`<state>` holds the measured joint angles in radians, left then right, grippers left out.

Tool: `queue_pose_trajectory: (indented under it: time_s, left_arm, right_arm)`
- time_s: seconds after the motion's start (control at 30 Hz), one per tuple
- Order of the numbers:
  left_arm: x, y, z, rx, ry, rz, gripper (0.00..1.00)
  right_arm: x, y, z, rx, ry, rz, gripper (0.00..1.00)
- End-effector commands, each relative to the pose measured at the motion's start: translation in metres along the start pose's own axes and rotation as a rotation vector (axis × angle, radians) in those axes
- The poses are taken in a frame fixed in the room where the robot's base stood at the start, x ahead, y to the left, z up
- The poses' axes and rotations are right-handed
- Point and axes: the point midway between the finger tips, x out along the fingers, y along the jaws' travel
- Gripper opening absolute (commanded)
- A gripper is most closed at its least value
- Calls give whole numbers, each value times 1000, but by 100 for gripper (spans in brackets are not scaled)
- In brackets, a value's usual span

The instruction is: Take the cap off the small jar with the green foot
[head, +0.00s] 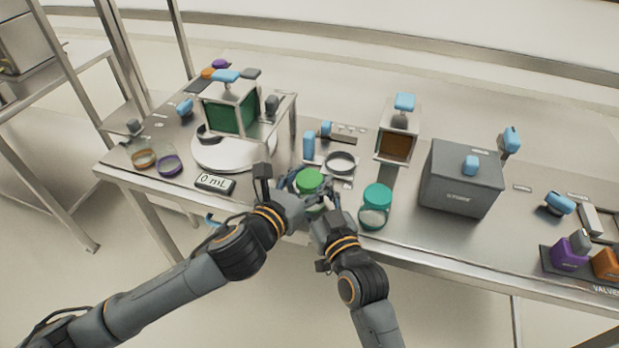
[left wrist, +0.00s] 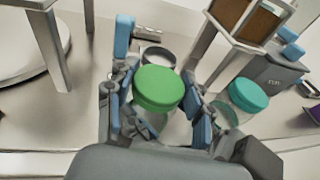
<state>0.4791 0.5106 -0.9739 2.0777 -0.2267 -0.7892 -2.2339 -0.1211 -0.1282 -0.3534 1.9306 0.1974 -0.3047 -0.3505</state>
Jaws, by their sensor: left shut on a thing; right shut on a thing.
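A small clear jar with a bright green cap (head: 309,180) stands near the table's front edge; the cap also shows in the left wrist view (left wrist: 158,87). The jar's foot is hidden, so its colour cannot be told. My left gripper (head: 298,184) is at the cap, with its blue-padded fingers on either side of it in the left wrist view. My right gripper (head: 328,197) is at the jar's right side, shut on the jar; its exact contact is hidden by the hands.
A teal-capped jar (head: 377,196) stands close to the right. A dark open ring (head: 341,162) lies behind. A grey box (head: 461,178) is farther right, a round white platform (head: 222,152) is left, and a 0 mL display (head: 215,183) is front left.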

Motion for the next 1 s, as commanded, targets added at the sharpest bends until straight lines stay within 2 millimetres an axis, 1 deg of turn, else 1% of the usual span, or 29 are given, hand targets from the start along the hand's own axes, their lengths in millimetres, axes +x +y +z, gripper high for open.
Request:
queue_pose_trajectory:
  time_s: [0.37,1.0]
  left_arm:
    - [0,1,1,1,0,2,14]
    - [-4,0,21,1,-1,1,14]
  right_arm:
    - [0,0,0,0,-1,0,0]
    - [0,0,0,0,-1,0,0]
